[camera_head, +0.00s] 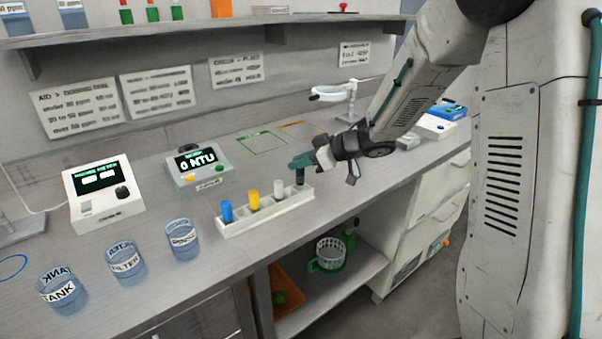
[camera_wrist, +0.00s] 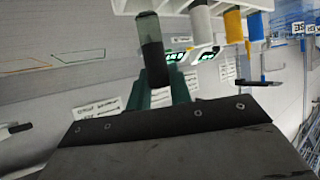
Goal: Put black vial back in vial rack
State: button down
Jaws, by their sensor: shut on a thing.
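The black vial (camera_head: 300,176) is upright at the right end of the white vial rack (camera_head: 262,222). My gripper (camera_head: 302,162) is above that end, with its teal fingers shut on the vial's dark upper part. In the wrist view, which is upside down, the black vial (camera_wrist: 153,60) runs from between the fingers (camera_wrist: 160,92) to the rack (camera_wrist: 170,5). Its lower end meets the rack's end position; how deep it sits I cannot tell. Blue (camera_head: 227,211), yellow (camera_head: 253,200) and white (camera_head: 279,188) vials stand in the rack.
Labelled beakers (camera_head: 182,241) stand left of the rack. A meter reading 0 NTU (camera_head: 199,169) and another white instrument (camera_head: 102,194) stand behind them. A ring stand (camera_head: 350,97) is at the back.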

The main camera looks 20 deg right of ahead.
aim_at(301, 183)
jog(key=shift+s+f, duration=0.1)
jog(key=shift+f, duration=1.65)
jog(key=shift+f, duration=0.2)
jog(key=c, duration=1.3)
grip_release()
jog(key=shift+r, duration=0.15)
